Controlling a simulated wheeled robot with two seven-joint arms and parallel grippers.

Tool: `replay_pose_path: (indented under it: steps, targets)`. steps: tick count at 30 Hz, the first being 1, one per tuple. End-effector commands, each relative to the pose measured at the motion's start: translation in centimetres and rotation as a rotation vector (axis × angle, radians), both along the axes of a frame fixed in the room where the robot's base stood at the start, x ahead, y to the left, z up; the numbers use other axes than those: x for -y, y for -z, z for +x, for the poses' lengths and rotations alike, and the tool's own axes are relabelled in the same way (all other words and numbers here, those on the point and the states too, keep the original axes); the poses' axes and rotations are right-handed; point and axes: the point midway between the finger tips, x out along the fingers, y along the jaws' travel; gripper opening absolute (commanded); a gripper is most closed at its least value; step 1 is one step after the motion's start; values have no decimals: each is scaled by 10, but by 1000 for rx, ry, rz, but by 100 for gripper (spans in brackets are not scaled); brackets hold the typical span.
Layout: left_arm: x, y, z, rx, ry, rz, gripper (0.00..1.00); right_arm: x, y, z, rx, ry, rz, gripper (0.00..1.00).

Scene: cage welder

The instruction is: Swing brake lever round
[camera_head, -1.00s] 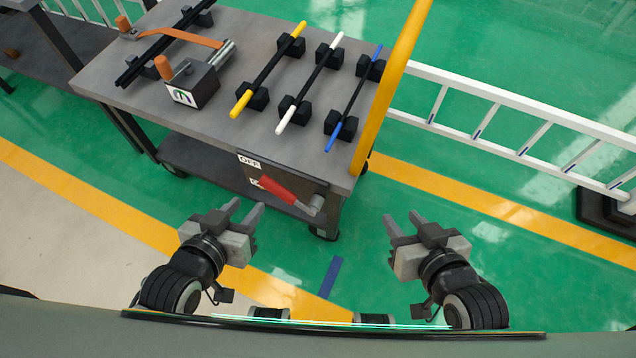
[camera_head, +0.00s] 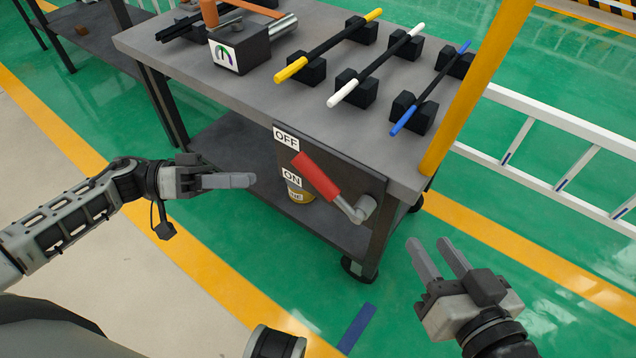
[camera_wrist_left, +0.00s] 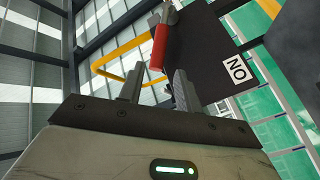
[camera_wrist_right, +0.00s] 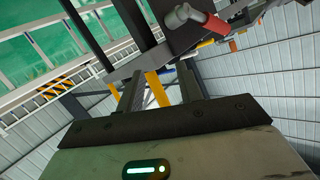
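The brake lever has a red handle (camera_head: 316,177) and a grey pivot (camera_head: 362,208) on a dark panel at the cart's near side. Its handle slants up and left from the pivot, with its free end between the OFF label (camera_head: 286,138) and the ON label (camera_head: 292,177). My left gripper (camera_head: 246,181) is left of the handle, apart from it. In the left wrist view its fingers are open and the handle (camera_wrist_left: 159,45) lies ahead of them. My right gripper (camera_head: 432,247) is open and empty, right of and below the pivot. The handle shows in the right wrist view (camera_wrist_right: 215,27).
The cart top (camera_head: 225,100) carries a yellow-ended rod (camera_head: 330,45), a white-ended rod (camera_head: 378,68) and a blue-ended rod (camera_head: 432,88) on black blocks. A yellow post (camera_head: 478,85) rises at its right corner. A white barrier (camera_head: 560,120) stands farther right.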

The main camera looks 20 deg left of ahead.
Motion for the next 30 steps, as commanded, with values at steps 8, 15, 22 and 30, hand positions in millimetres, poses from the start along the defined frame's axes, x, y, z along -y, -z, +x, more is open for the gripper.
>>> replay_pose_path:
  steps: [8,15,22,30]
  targets:
    - [60,1,18,6,1,-6,34,-4,0,1,9,-3,66,36]
    - [105,1,31,6,0,-6,34,-7,-3,2,17,-6,124,36]
    - [126,0,38,3,-1,-3,34,-8,-2,1,12,-11,152,36]
    - [129,-1,39,3,-3,-2,34,-8,-9,2,26,-10,163,36]
